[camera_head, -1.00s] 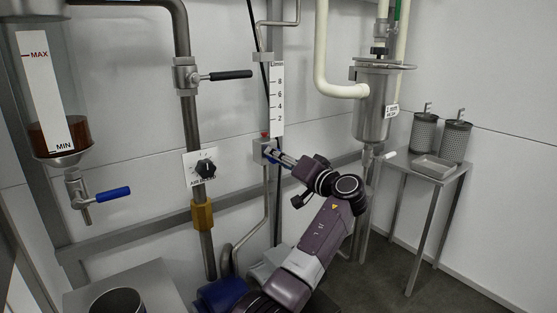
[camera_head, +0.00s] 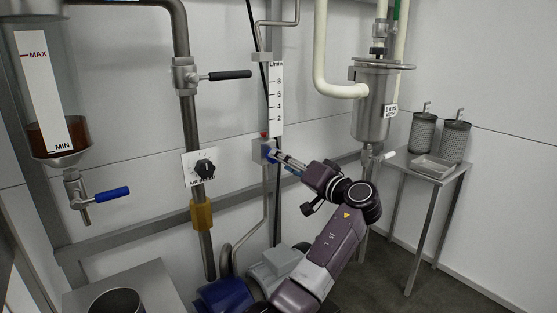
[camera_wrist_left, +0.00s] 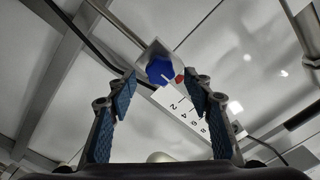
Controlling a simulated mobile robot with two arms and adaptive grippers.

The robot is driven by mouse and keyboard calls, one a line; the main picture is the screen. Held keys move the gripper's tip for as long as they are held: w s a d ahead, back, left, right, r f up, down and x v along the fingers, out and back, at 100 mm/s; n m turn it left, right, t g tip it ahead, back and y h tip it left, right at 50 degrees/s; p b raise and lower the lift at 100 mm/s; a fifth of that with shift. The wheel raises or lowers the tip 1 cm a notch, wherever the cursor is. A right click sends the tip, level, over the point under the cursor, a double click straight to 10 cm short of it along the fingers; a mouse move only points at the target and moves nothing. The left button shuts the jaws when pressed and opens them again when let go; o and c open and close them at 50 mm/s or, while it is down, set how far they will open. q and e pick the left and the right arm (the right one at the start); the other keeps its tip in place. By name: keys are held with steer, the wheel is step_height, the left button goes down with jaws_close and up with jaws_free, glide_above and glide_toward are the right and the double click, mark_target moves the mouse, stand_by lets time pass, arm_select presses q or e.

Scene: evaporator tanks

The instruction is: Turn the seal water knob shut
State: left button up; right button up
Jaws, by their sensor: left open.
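The blue seal water knob (camera_head: 269,152) sits on a small grey valve block (camera_head: 260,152) under the flow scale (camera_head: 276,95). It also shows in the left wrist view (camera_wrist_left: 159,68), with a white pointer line on its face. My left gripper (camera_head: 280,158) is open just in front of the knob. In the left wrist view its fingers (camera_wrist_left: 160,84) stand on either side below the knob, apart from it, with nothing between the pads. My right gripper is not in view.
A red button (camera_wrist_left: 179,79) sits on the block beside the knob. Left of it are a black air knob (camera_head: 205,168), a black-handled valve (camera_head: 230,76) and a blue-handled valve (camera_head: 112,194). A steel filter housing (camera_head: 374,105) and a side table (camera_head: 440,178) stand at right.

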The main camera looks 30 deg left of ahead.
arm_select(q)
steer(key=v, duration=0.8)
steer(key=shift+d, duration=0.2)
steer(key=shift+s, duration=0.1)
